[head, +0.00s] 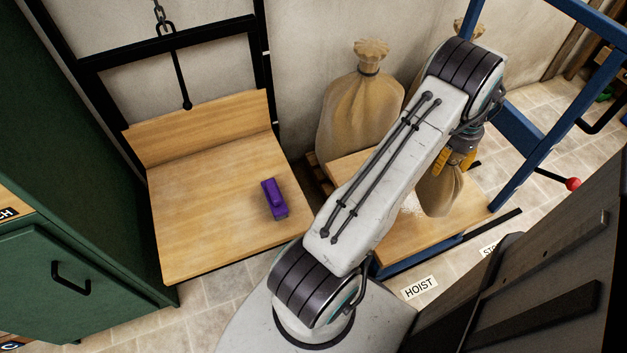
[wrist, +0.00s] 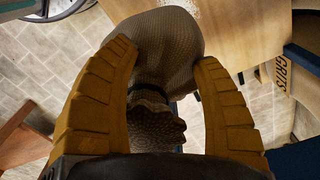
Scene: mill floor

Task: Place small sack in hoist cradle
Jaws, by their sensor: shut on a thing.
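The small tan sack (head: 440,190) hangs from my gripper (head: 458,158) in the head view, neck up. In the wrist view the sack (wrist: 165,40) is held at its tied neck between the two yellow fingers of my gripper (wrist: 165,60). In the head view the sack appears over a blue-framed wooden platform (head: 455,225) near a HOIST floor label; I cannot tell its height or whether it touches. A wooden seat-like platform (head: 200,240) with a backboard, under a chain and hook, stands at left. I cannot tell which platform is the hoist cradle.
A purple block (head: 273,198) lies on the left platform. A large tied sack (head: 360,115) stands by the back wall. Blue posts (head: 555,120) and a red-knobbed lever (head: 572,183) are at right. A green cabinet (head: 80,270) bounds the left, a dark wooden structure (head: 550,270) the right.

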